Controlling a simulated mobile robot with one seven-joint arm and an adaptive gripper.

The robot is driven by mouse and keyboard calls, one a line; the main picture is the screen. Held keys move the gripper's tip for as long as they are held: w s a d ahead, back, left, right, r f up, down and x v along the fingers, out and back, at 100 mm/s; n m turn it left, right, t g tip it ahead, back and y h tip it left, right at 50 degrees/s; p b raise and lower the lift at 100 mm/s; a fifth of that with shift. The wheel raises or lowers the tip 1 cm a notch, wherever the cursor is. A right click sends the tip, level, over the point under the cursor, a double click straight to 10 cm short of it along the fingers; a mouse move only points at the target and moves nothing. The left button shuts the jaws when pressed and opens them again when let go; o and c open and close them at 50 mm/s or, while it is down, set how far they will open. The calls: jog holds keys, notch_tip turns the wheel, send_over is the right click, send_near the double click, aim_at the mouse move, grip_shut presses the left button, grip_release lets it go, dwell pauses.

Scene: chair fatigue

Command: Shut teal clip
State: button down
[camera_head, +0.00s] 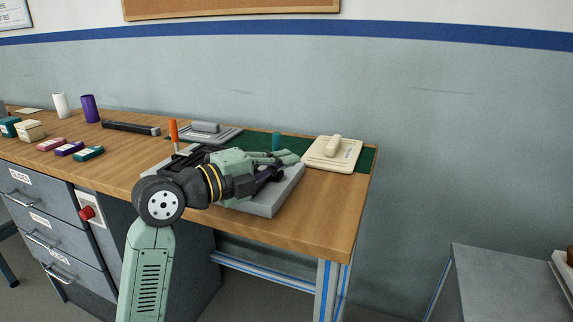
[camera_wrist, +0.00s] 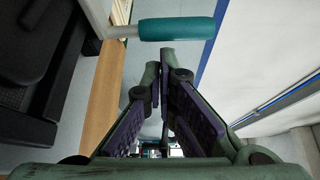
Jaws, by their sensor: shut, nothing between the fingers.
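The teal clip shows as a teal handle (camera_head: 276,141), standing upright just behind my gripper in the head view. In the wrist view the teal handle (camera_wrist: 176,29) lies across the top on a pale metal rod, beyond my fingertips. My gripper (camera_head: 293,158) reaches over the grey fixture (camera_head: 283,196) on the bench, pointing right. In the wrist view my gripper (camera_wrist: 160,72) is shut with nothing held, and its tips appear just short of the handle. I cannot tell whether they touch it. My arm hides the clip's base and much of the fixture.
An orange handle (camera_head: 173,131) stands upright left of my gripper. A cream plate with a grip (camera_head: 333,153) and a grey plate (camera_head: 207,131) lie on the green mat (camera_head: 368,160). Small boxes, a white cylinder (camera_head: 60,105) and a purple cylinder (camera_head: 89,108) stand farther left.

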jog(key=shift+a+r+n+h, duration=0.1)
jog(key=shift+a+n+h, duration=0.1)
jog(key=shift+n+h, duration=0.2)
jog(key=shift+t, duration=0.3)
